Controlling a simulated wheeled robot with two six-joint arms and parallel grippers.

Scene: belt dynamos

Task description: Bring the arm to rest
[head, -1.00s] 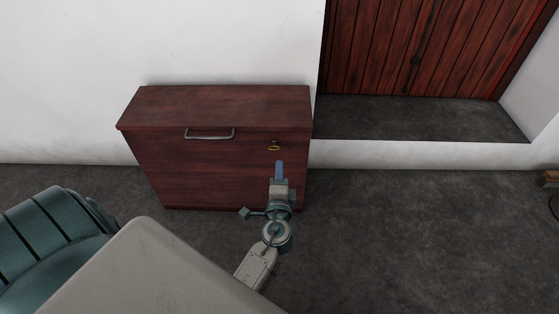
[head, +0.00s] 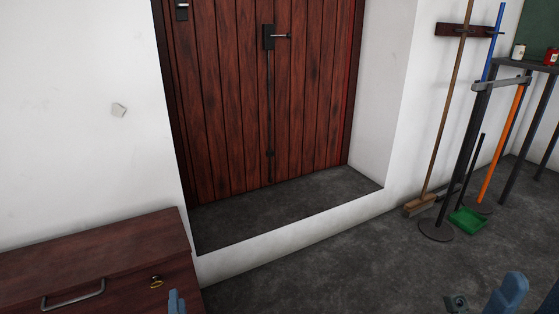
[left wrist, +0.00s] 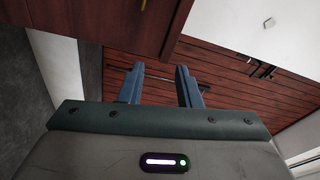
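My left gripper (head: 176,302) shows only as a blue fingertip at the bottom edge of the head view, in front of the right end of the wooden cabinet. In the left wrist view its two blue fingers (left wrist: 159,86) stand apart with nothing between them. The gripper is open and touches nothing that I can see. At the lower right of the head view are blue finger parts, seemingly my right gripper (head: 531,298), cut off by the frame. They stand apart, with bare floor beside them.
The dark red cabinet (head: 90,250) has a bar handle (head: 72,295) and a brass key (head: 156,282). A wooden door (head: 235,100) stands behind a raised step (head: 290,205). A broom (head: 440,120), a green dustpan (head: 468,220) and stands are at right. The middle floor is clear.

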